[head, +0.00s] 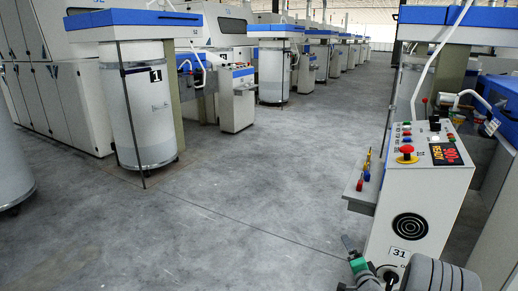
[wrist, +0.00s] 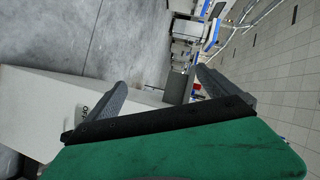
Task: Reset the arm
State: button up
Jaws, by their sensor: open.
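My gripper (head: 346,264) shows at the bottom of the head view, low beside the front of the white control console (head: 396,228) marked 31. It has a green body and dark fingers. In the wrist view my gripper (wrist: 161,84) has its two dark ribbed fingers spread wide apart, with nothing between them. The green body fills the bottom of that view. Part of my own grey arm shows at the bottom right of the head view and hides the console's lower corner.
The console carries a red mushroom button (head: 406,150), a lit READY display (head: 446,153) and a side shelf (head: 361,189) with small coloured-handled items. A white can (head: 140,105) marked 1 stands at left. Machines line both sides. The grey floor (head: 230,190) between is clear.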

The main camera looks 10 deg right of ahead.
jog(key=s+a+r+n+g+y+p, duration=0.25)
jog(key=a+r+n+p, duration=0.35)
jog(key=a+r, duration=0.55)
jog(key=s+a+r+n+g+y+p, duration=0.2)
jog(key=s+a+r+n+g+p, duration=0.4)
jog(key=r, duration=0.8)
jog(key=s+a+r+n+g+h+p, duration=0.1)
jog(key=s+a+r+g+p, duration=0.1)
jog(key=s+r+p, duration=0.4)
jog(key=s+a+r+n+g+h+p, duration=0.1)
jog(key=s+a+r+p, duration=0.4)
jog(key=s, duration=1)
notch_tip(320, 180, up, 4)
jog(key=shift+s+f+n+g+p, duration=0.1)
jog(key=shift+s+n+g+p, duration=0.1)
jog(key=shift+n+g+p, duration=0.25)
